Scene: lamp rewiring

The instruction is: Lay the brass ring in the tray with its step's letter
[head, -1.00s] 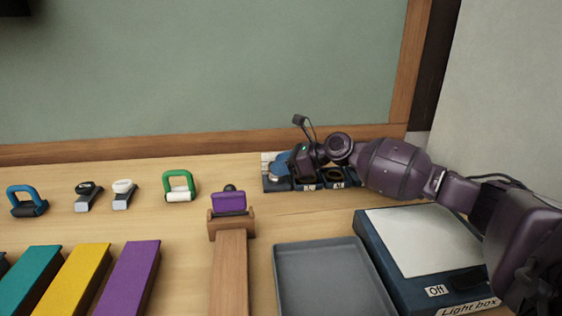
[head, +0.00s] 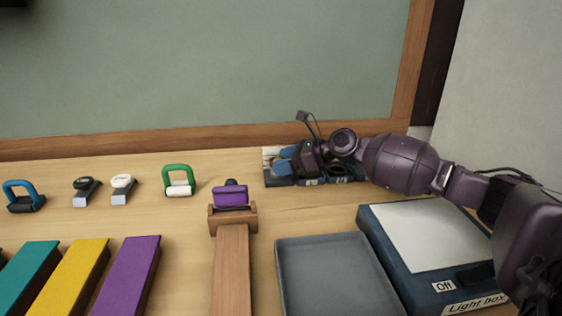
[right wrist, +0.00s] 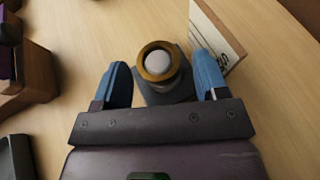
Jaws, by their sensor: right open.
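In the right wrist view the brass ring (right wrist: 159,78) sits on a small dark block or tray (right wrist: 182,93), with a pale rounded thing (right wrist: 158,62) showing through its hole. My right gripper (right wrist: 161,66) is open, with one blue finger on each side of the ring and a gap to both. In the head view my right gripper (head: 281,160) is over the leftmost of a row of small dark trays (head: 278,182) at the back. Two trays beside it carry white letter labels, partly hidden by my gripper. My left gripper does not show.
A pale card (right wrist: 215,38) with dark writing stands close to the right finger. A light box (head: 435,240) labelled Off and an empty grey tray (head: 335,275) lie in front. A wooden stand (head: 232,218) holds a purple piece. Coloured blocks (head: 125,275) lie at left.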

